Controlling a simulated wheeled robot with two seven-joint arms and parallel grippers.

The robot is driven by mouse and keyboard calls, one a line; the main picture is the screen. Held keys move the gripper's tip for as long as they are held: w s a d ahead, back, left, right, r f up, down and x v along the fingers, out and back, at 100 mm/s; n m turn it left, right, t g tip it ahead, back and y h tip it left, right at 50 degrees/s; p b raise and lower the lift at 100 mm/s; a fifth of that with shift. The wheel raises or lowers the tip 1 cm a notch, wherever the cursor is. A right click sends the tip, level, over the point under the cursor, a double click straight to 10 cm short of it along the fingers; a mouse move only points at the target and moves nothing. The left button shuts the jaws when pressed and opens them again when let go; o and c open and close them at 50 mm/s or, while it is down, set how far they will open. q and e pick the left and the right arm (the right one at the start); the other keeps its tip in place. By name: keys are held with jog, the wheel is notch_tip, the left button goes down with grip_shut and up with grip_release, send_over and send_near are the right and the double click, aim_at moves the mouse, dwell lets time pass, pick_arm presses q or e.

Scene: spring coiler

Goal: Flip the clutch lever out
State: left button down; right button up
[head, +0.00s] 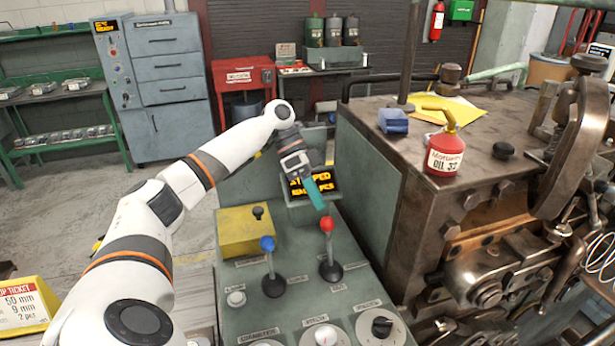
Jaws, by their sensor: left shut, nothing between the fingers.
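Two levers stand on the green control console (225,200). One has a red knob (328,225) and the other has a blue knob (267,244). Both rise from dark round bases, and the small labels by them are too small to read, so I cannot tell which is the clutch lever. My left gripper (320,207) is shut and empty, its teal fingers pointing down just above and behind the red knob. The fingertips look close to the knob; a small gap seems to show. My right gripper is not in view.
A yellow box with a black knob (243,230) sits on the console behind the blue lever. Dials (382,327) line the front. An amber display (315,184) is partly behind my gripper. The brown machine (385,190) with a red oil can (445,150) stands right.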

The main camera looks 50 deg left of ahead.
pick_arm(q)
jog(key=shift+x, duration=0.8)
